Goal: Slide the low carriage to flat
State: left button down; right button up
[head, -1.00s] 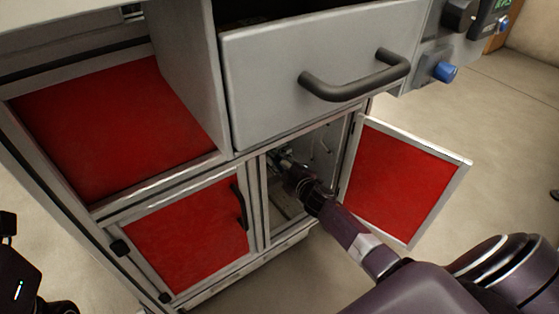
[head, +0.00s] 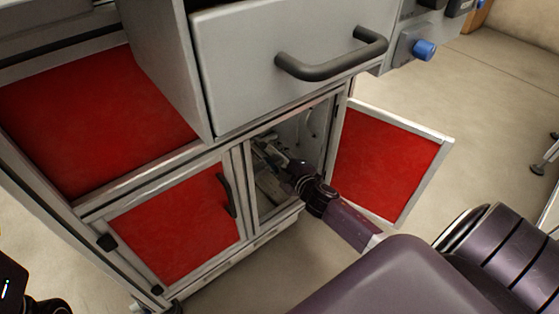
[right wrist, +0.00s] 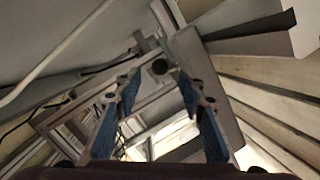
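My right gripper (head: 266,150) reaches through the open right-hand doorway of the low cabinet; its fingertips are hard to make out in the head view. In the right wrist view its two blue-padded fingers (right wrist: 160,82) stand apart, with nothing clearly held between them. The carriage itself cannot be picked out surely. A dark part of my left arm shows at the lower left edge of the head view; its fingers are not visible.
An open red-panelled door (head: 384,160) stands to the right of my right arm. A closed red door (head: 170,235) is on the left. A grey drawer (head: 255,70) with a dark handle overhangs the opening. Inside, metal panels and a white cable (right wrist: 55,50) surround the fingers.

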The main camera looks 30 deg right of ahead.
jog(key=shift+v, duration=2.5)
